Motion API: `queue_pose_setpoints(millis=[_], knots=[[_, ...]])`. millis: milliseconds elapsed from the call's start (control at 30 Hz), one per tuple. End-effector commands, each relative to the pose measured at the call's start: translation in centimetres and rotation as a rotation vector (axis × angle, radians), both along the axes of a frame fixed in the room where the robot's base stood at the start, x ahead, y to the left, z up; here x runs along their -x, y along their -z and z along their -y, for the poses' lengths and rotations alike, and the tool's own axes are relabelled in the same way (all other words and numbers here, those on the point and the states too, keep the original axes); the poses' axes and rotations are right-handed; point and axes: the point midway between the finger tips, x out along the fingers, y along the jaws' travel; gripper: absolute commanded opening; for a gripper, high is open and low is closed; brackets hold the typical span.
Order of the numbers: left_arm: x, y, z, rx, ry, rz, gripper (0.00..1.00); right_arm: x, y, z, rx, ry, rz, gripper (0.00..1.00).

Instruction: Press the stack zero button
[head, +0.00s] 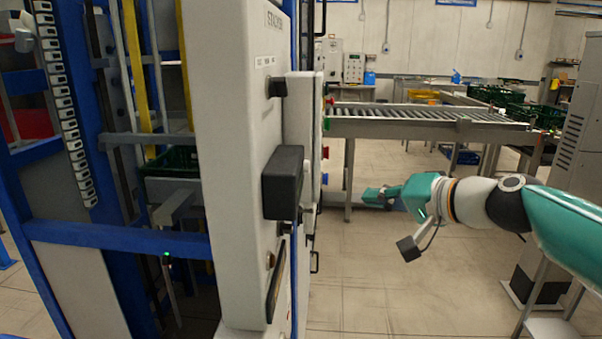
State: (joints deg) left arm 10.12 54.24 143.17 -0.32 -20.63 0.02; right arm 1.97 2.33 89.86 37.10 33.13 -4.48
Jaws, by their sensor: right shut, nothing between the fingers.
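The pale stacker control cabinet (235,150) fills the left-centre of the head view. Its button face is seen nearly edge-on, with a green button (327,124), a red button (325,152) and a blue button (325,178) sticking out to the right. Their labels cannot be read, so I cannot tell which is stack zero. My right gripper (374,196) is shut and empty. It points left, at about the blue button's height or slightly lower, with a visible gap between its tips and the buttons. My left gripper is not in view.
A black box-shaped part (283,182) juts from the cabinet. Behind my right gripper is a roller conveyor (420,118) on metal legs. A grey cabinet (575,130) stands at the right. Blue frame bars (120,240) fill the left. The floor below my right gripper is clear.

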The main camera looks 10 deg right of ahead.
Motion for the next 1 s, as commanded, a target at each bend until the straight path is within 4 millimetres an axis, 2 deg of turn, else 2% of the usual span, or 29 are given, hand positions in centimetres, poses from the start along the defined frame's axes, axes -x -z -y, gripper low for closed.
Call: queue_pose_setpoints(millis=[33, 100, 233, 733, 1000], knots=[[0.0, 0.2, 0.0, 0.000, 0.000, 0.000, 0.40, 0.7, -2.0, 0.1, -0.013, -0.005, 0.034, 0.00], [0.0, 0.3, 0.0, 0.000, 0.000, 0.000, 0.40, 1.6, -4.0, 0.2, -0.030, -0.015, 0.066, 0.00], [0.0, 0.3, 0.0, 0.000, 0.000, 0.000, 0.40, 2.5, -6.0, 0.3, -0.045, -0.026, 0.098, 0.00], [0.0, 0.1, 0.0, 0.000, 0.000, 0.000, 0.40, 2.5, -6.4, 0.0, -0.049, -0.030, 0.103, 0.00], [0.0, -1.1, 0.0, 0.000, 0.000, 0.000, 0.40, 1.9, -6.6, -2.5, -0.048, -0.033, 0.102, 0.00]])
